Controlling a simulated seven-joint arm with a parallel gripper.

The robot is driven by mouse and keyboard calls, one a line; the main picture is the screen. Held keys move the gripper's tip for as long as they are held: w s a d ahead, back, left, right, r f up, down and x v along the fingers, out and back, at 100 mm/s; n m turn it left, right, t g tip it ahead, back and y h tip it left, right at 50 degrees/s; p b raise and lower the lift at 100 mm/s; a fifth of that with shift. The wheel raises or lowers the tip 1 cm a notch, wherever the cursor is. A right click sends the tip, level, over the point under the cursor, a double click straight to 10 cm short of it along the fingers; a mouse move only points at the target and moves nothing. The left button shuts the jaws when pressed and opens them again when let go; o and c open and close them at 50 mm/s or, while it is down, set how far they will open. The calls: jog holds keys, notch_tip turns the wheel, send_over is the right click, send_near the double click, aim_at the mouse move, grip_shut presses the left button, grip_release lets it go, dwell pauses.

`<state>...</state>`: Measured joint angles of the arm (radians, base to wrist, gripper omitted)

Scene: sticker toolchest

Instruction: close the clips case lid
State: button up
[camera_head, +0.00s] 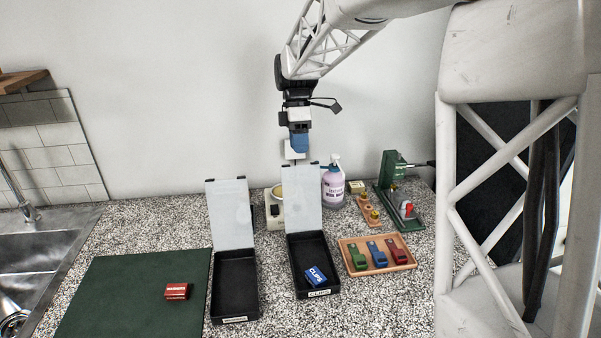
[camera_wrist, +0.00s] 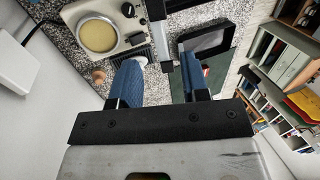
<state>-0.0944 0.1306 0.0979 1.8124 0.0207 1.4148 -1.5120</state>
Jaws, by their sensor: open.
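The clips case is the right black case (camera_head: 331,279), with a "CLIPS" label on its front. Its pale translucent lid (camera_head: 303,205) stands upright, open, at the back of the case. A blue clips box (camera_head: 316,277) lies inside. My gripper (camera_head: 298,150) points down just above the lid's top edge. In the wrist view my gripper (camera_wrist: 161,62) has its two blue fingers apart, and nothing is clamped. A thin strip with a dark end, seemingly the lid's top edge (camera_wrist: 158,35), shows between the fingertips. Whether a finger touches it I cannot tell.
Left of it stands a second black case (camera_head: 235,285), its lid (camera_head: 231,205) also upright. A red box (camera_head: 177,291) lies on a green mat (camera_head: 120,295). A wooden tray (camera_head: 378,267) with colored items is at right. A bottle (camera_head: 333,185) and green press (camera_head: 395,185) stand behind.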

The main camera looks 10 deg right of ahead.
aim_at(301, 172)
jog(key=shift+x, duration=3.9)
grip_shut()
